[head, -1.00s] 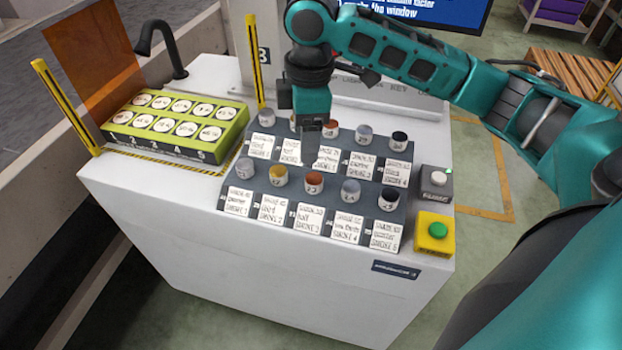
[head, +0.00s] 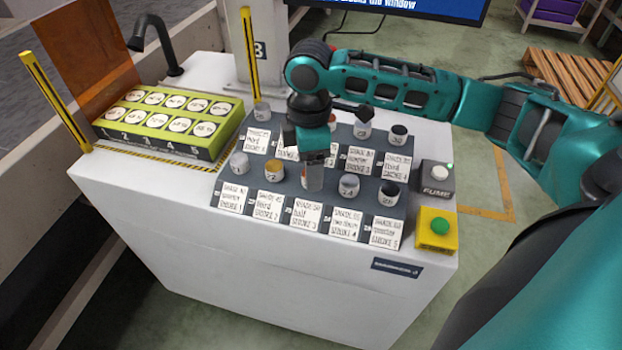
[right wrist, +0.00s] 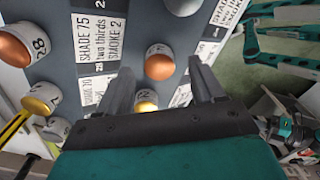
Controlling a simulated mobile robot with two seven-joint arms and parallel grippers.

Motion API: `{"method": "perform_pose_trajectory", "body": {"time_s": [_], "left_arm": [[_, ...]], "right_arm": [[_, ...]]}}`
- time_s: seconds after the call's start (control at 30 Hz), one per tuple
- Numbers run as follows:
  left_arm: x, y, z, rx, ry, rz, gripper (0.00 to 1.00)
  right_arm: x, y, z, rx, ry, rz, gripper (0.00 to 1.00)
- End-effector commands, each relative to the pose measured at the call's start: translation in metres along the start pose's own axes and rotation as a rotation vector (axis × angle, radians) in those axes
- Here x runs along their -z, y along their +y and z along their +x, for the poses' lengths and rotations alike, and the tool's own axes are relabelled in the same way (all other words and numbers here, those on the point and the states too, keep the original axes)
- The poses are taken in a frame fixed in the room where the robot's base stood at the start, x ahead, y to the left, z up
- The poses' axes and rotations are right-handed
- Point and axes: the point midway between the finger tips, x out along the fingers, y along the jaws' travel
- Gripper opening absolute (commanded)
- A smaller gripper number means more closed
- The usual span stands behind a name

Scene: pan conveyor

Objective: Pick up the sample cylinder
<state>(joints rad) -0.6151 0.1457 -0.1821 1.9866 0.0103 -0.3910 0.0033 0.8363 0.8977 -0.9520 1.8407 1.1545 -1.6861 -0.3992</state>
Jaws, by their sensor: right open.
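Small white sample cylinders with coloured tops stand in two rows on a dark stepped rack (head: 262,186). The front row shows a grey-topped one (head: 240,163), a yellow one (head: 274,170), another grey one (head: 349,185) and a dark one (head: 389,193). My right gripper (head: 312,185) points down over the middle of the front row and hides most of what stands there. In the right wrist view its fingers (right wrist: 161,68) are apart, with an orange-topped cylinder (right wrist: 160,63) showing between the tips. I cannot tell whether they touch it. My left gripper is out of view.
A green-yellow tray (head: 222,138) with round numbered spots lies at the left. A grey button box (head: 436,177) and a yellow box with a green button (head: 436,230) stand right of the rack. Yellow-black posts (head: 250,50) rise behind and left.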

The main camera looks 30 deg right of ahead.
Motion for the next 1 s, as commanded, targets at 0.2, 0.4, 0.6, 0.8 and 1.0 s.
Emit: {"method": "perform_pose_trajectory", "body": {"time_s": [0.2, 0.4, 0.6, 0.8, 1.0], "left_arm": [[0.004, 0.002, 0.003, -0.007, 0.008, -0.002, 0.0], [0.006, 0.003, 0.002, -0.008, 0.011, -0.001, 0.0], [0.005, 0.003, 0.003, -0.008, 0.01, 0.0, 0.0], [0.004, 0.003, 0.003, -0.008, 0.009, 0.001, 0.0], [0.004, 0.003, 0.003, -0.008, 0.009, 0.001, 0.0]], "right_arm": [[0.0, 0.0, 0.024, -0.001, -0.001, 0.0, 0.68], [0.0, 0.0, 0.023, -0.001, 0.0, 0.0, 0.64], [0.0, 0.0, 0.023, -0.001, 0.0, 0.0, 0.45], [0.0, 0.0, 0.022, -0.001, 0.0, 0.0, 0.26], [0.0, 0.0, 0.022, -0.001, 0.0, 0.0, 0.06]]}}
